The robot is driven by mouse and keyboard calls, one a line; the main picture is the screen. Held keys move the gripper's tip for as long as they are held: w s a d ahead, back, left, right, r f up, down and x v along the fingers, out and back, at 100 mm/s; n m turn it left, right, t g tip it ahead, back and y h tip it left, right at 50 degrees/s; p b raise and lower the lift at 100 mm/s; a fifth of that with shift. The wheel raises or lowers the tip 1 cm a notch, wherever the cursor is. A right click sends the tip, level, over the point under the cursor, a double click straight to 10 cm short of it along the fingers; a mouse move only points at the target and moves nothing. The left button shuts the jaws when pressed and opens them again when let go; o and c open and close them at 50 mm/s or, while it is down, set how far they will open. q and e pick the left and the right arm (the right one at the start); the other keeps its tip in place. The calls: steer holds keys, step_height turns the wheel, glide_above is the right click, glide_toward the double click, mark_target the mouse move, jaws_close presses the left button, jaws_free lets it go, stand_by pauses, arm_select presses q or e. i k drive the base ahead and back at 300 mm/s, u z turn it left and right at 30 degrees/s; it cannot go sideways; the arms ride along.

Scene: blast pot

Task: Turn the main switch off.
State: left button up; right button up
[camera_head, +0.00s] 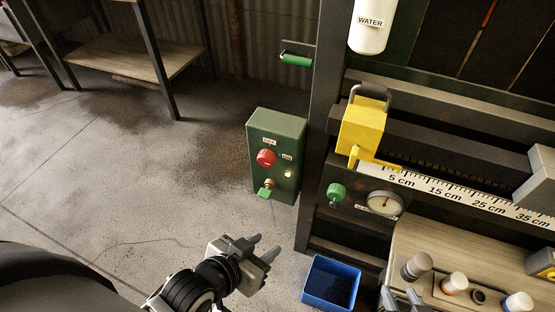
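A green control box (275,145) stands left of the dark machine frame. The small white labels are too small to read, so I cannot tell which control is the main switch. My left gripper (264,248) is below the box, apart from it, with its fingers spread and empty.
A blue bin (331,283) is on the floor right of my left gripper. On the machine are a yellow block (362,128), a ruler, a gauge (384,203) and a green knob (336,192). A wooden bench (450,250) holds several capped cylinders. The floor left of the box is clear.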

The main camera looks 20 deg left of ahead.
mark_target(266, 158)
steer(key=z, duration=1.4)
steer(key=k, duration=1.8)
steer(key=u, duration=1.85)
steer(key=i, duration=1)
